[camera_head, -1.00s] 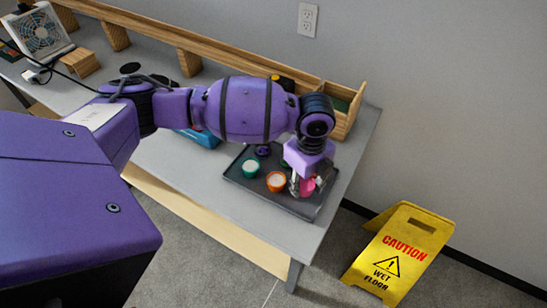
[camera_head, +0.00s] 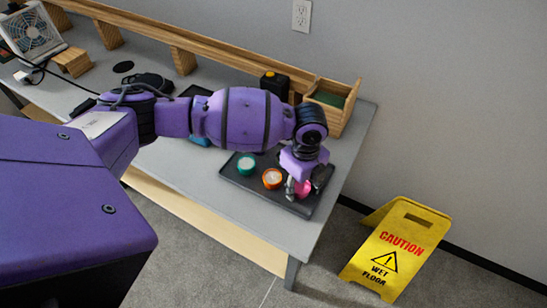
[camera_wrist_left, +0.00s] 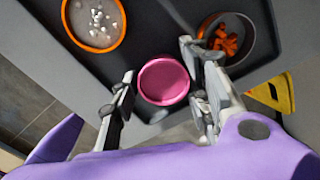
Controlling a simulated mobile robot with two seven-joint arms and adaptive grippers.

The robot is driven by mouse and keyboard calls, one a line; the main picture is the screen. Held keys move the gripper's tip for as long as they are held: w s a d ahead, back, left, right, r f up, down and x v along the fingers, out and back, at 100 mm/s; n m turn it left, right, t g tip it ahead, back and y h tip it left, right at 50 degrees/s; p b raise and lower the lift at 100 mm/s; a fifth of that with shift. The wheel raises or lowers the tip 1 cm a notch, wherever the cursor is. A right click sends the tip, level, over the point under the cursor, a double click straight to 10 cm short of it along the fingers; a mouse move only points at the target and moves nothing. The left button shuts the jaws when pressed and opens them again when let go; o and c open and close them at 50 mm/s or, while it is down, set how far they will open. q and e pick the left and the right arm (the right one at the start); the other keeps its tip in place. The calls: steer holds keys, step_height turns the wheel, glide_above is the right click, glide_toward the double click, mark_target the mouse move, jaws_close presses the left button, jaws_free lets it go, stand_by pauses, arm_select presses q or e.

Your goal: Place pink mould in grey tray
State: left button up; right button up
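The pink mould (camera_head: 304,188) stands on the dark grey tray (camera_head: 234,178), near its right end. It also shows in the wrist view (camera_wrist_left: 163,80) as a round pink cup, lying between the fingers. My left gripper (camera_head: 306,183) is low over the tray, its fingers spread on both sides of the mould. In the wrist view my left gripper (camera_wrist_left: 158,62) shows a gap at the left finger; whether the right finger touches the mould I cannot tell. My right gripper is out of view.
The tray also holds a green cup (camera_head: 246,165), an orange cup (camera_head: 272,179) with white bits, and a bowl of orange pieces (camera_wrist_left: 226,40). A wooden box (camera_head: 333,104) stands behind. A yellow wet-floor sign (camera_head: 396,252) stands beside the table.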

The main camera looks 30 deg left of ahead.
arm_select(q)
steer(key=shift+w+r, duration=0.1)
steer(key=shift+r, duration=0.05)
step_height(320, 180, up, 12)
steer(key=shift+p, duration=0.4)
stand_by(0.5)
